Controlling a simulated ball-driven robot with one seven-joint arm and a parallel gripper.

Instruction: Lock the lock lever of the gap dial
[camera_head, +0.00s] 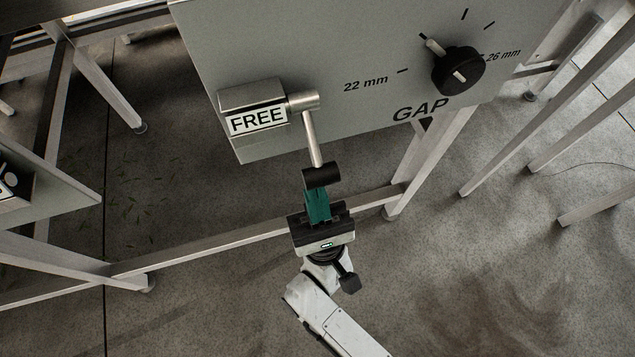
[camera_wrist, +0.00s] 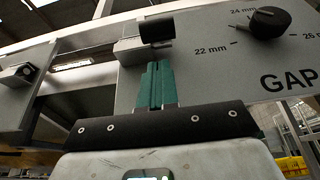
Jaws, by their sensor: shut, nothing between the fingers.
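The lock lever (camera_head: 313,140) is a metal rod with a black knob (camera_head: 321,177) at its end. It hangs downward from a pivot beside a box whose label (camera_head: 257,120) reads FREE. My gripper (camera_head: 316,190) has green fingers, which are shut and empty, with the tips right at the knob in the head view. I cannot tell whether they touch it. In the wrist view the knob (camera_wrist: 156,29) is just above the fingertips (camera_wrist: 157,66). The black gap dial (camera_head: 458,71) is at the upper right of the grey panel, between the 22 mm and 26 mm marks.
The grey panel (camera_head: 330,50) stands on metal legs. A frame bar (camera_head: 220,245) runs low behind my gripper. Another panel (camera_head: 50,195) is at the left edge. More metal legs (camera_head: 545,110) stand at the right. The floor at the lower right is clear.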

